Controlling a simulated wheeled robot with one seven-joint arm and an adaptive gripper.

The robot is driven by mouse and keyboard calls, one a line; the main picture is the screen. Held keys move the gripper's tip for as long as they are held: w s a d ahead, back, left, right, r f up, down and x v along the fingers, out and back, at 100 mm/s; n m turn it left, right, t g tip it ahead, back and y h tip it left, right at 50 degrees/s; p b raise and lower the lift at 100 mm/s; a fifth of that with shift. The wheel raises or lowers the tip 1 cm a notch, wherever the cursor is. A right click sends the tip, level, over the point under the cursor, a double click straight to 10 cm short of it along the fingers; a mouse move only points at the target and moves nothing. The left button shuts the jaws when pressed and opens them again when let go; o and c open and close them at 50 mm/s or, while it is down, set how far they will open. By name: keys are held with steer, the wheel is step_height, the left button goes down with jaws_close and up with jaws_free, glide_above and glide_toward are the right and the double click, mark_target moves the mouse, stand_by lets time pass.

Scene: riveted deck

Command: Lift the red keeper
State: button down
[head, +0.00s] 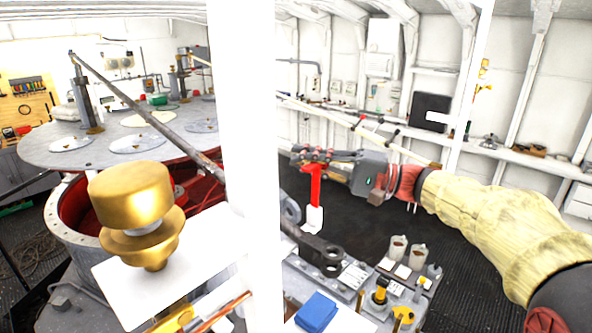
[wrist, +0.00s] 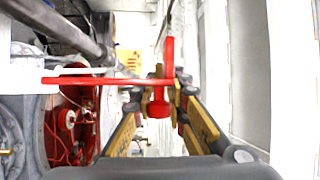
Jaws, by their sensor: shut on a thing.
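The red keeper (head: 315,188) hangs below my gripper (head: 308,157) in the head view, with its long part pointing down. In the wrist view the red keeper (wrist: 110,81) shows as a long bar to the left, an upright part and a rounded knob between the fingers. My gripper (wrist: 160,92) is shut on it. A white piece (head: 314,219) shows at the keeper's lower end; I cannot tell whether they touch. The fingers partly hide the gripped part.
A white post (head: 250,150) stands left of my gripper. A grey bench (head: 345,300) below holds a dark lever (head: 318,250), a blue block (head: 316,312), yellow fittings and two cups. A brass domed part (head: 132,196) is at left.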

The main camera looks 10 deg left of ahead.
steer(key=shift+w+d+f+m+y, duration=0.4)
steer(key=shift+w+m, duration=0.25)
steer(key=shift+m, duration=0.25)
steer(key=c, duration=1.8)
jaws_free()
steer(key=shift+r, duration=0.1)
steer(key=d+f, duration=0.2)
steer(key=d, duration=0.9)
steer(key=shift+s+d+f, duration=0.15)
steer(key=shift+s+d, duration=0.2)
steer(key=shift+d, duration=0.05)
